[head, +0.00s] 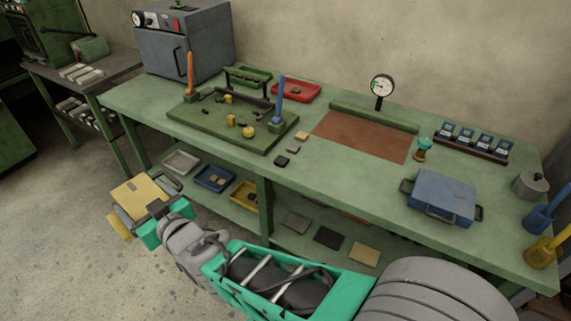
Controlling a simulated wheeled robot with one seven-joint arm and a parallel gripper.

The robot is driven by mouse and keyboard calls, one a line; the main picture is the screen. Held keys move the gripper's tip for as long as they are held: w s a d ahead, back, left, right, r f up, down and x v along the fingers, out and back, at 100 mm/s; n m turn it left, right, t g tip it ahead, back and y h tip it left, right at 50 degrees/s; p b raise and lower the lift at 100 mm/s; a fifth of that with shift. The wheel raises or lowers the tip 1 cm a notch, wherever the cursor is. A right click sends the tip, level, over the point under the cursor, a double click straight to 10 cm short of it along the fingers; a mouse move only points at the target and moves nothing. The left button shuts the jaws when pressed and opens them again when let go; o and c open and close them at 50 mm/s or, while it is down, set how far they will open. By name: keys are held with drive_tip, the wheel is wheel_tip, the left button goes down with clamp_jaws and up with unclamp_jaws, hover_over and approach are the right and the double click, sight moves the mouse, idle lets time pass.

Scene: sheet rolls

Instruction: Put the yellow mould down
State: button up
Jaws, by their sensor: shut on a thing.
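The yellow mould (137,192) is a flat box with grey handles or clamps at its sides. It is in the lower left of the head view, in front of the green bench and over the concrete floor. My gripper (153,212) is shut on the near side of the yellow mould and holds it clear of the bench. The fingertips are partly hidden, so the exact grip on the mould is hard to see.
The green bench (335,178) has a brown mat (362,136) with free room. A blue mould (442,196) sits at right, a green fixture board (215,128) at left. A grey oven (185,45) stands behind.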

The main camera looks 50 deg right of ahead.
drive_tip(key=s+d+f+m+g+h+b, duration=0.1)
drive_tip(key=s+d+m+h+b, duration=0.2)
drive_tip(key=d, duration=0.6)
drive_tip(key=s+d+f+m+g+h+b, duration=0.15)
drive_tip(key=d+h, duration=0.25)
drive_tip(key=d, duration=0.6)
drive_tip(key=s+d+f+m+g+h+b, duration=0.15)
drive_tip(key=d+m+h+b, duration=0.25)
drive_tip(key=d, duration=0.5)
drive_tip(key=s+d+m+g+h+b, duration=0.25)
drive_tip(key=s+d+m+g, duration=0.2)
drive_tip(key=s+d, duration=0.6)
drive_tip(key=s+d+m+g+h+b, duration=0.25)
drive_tip(key=s+d+g+b, duration=0.35)
drive_tip(key=s, duration=0.7)
drive_tip(key=shift+t, duration=0.45)
drive_tip(key=w+d+f, duration=0.9)
drive_tip(key=d+f, duration=0.1)
drive_tip(key=shift+w+d+f, duration=0.15)
drive_tip(key=shift+w+d, duration=0.25)
drive_tip(key=shift+w+d+f+b, duration=0.1)
drive_tip(key=shift+f+b, duration=0.2)
drive_tip(key=shift+f, duration=1.3)
